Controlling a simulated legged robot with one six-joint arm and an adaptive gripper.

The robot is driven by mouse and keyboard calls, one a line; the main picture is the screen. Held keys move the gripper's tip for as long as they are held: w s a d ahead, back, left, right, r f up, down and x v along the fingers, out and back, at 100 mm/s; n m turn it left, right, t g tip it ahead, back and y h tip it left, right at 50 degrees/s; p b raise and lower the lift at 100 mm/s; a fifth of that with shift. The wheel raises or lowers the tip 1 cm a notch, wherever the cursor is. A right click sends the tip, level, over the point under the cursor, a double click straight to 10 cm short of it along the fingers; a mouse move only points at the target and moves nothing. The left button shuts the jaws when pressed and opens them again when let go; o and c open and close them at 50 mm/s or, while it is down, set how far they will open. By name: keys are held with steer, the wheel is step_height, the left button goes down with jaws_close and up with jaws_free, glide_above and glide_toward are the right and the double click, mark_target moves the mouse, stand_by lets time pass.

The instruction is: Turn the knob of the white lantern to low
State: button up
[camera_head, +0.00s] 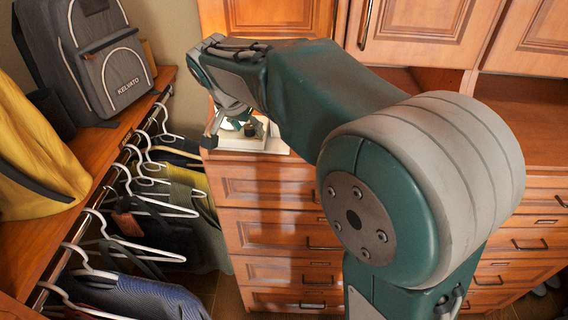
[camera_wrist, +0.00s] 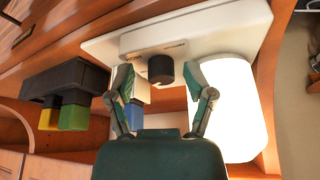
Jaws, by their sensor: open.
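The white lantern (camera_wrist: 232,100) fills the upper middle and right of the wrist view, with a pale panel and a rounded white body. Its dark round knob (camera_wrist: 161,69) sits on the panel. My gripper (camera_wrist: 160,82) is open, with one finger on each side of the knob in the picture. I cannot tell whether either finger touches it. In the head view my gripper (camera_head: 229,126) hangs at the end of my arm over the cabinet top. Pale and dark parts show beside it there, partly hidden.
In the wrist view a black object (camera_wrist: 65,78) with green and yellow parts lies left of my gripper. In the head view a grey backpack (camera_head: 92,60) stands on the left shelf, above clothes on white hangers (camera_head: 150,205). Wooden drawers (camera_head: 270,192) stand below my arm.

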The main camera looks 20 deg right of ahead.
steer(key=n+y, duration=0.1)
steer(key=n, duration=0.2)
steer(key=n+y, duration=0.1)
steer(key=n, duration=0.2)
steer(key=shift+d+n+t, duration=0.2)
steer(key=shift+n+t, duration=0.1)
steer(key=shift+t, duration=0.1)
steer(key=n+y, duration=0.2)
steer(key=n, duration=0.3)
steer(key=shift+d, duration=0.1)
steer(key=shift+s+r+n+y, duration=0.1)
steer(key=shift+r+n+y, duration=0.1)
steer(key=shift+n+y, duration=0.1)
steer(key=v, duration=1.1)
steer(key=s+d+f+m, duration=0.2)
steer(key=s+f, duration=0.4)
steer(key=s, duration=0.4)
steer(key=s+d+f+m+t+h, duration=0.1)
steer(key=s+d+f+m, duration=0.1)
steer(key=s+d+f, duration=0.2)
steer(key=shift+s+f+h, duration=0.3)
steer(key=shift+s+f, duration=1.15)
steer(key=shift+s, duration=2.2)
steer(key=shift+a, duration=0.1)
